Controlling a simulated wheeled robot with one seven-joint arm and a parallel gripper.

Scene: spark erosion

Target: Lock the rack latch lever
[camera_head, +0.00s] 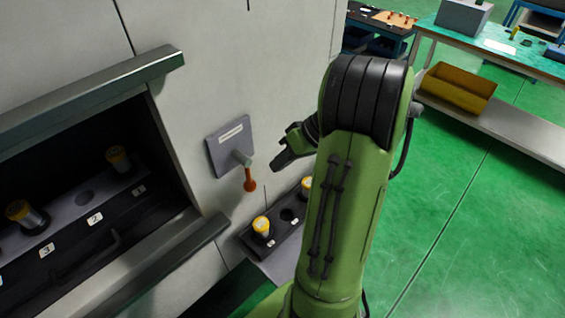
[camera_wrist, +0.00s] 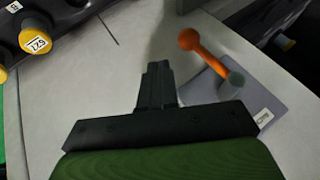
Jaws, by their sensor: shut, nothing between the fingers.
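The latch lever (camera_head: 249,180) is orange with a round knob and hangs down from a grey pivot on a grey plate (camera_head: 214,153) on the machine's pale wall. In the wrist view the lever (camera_wrist: 203,54) runs from its pivot to the knob, ahead and to the right of my fingers. My gripper (camera_head: 277,166) is to the right of the lever in the head view, apart from it. In the wrist view my gripper (camera_wrist: 158,72) has its fingers together and empty, with a gap to the lever.
A rack bay (camera_head: 75,200) with yellow-capped holders and numbered slots opens at left. A small shelf (camera_head: 255,240) with yellow-capped holders sits below the lever. A workbench (camera_head: 540,68) with a yellow bin (camera_head: 458,88) stands at right. Green floor (camera_head: 460,230) is clear.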

